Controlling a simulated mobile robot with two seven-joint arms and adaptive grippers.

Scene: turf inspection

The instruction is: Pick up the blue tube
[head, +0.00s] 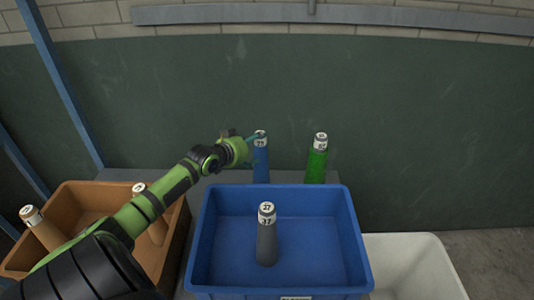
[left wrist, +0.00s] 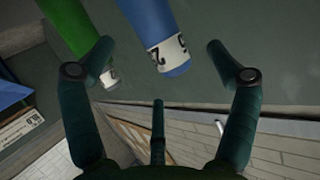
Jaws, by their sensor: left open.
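The blue tube (head: 261,165) stands upright behind the blue crate in the head view, with a white numbered band near its top. In the left wrist view the blue tube (left wrist: 151,25) reaches in from the top, its banded end between the spread fingers and apart from them. My left gripper (head: 250,148) is open at the upper part of the tube; its fingers (left wrist: 160,62) show clearly in the left wrist view. My right gripper is in neither view.
A green tube (head: 317,164) stands to the right of the blue one. A blue crate (head: 205,235) in front holds a grey tube (head: 267,240). An orange-brown crate (head: 75,190) with tan tubes is at left, a white bin (head: 435,265) at right. A green wall (head: 430,120) rises behind.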

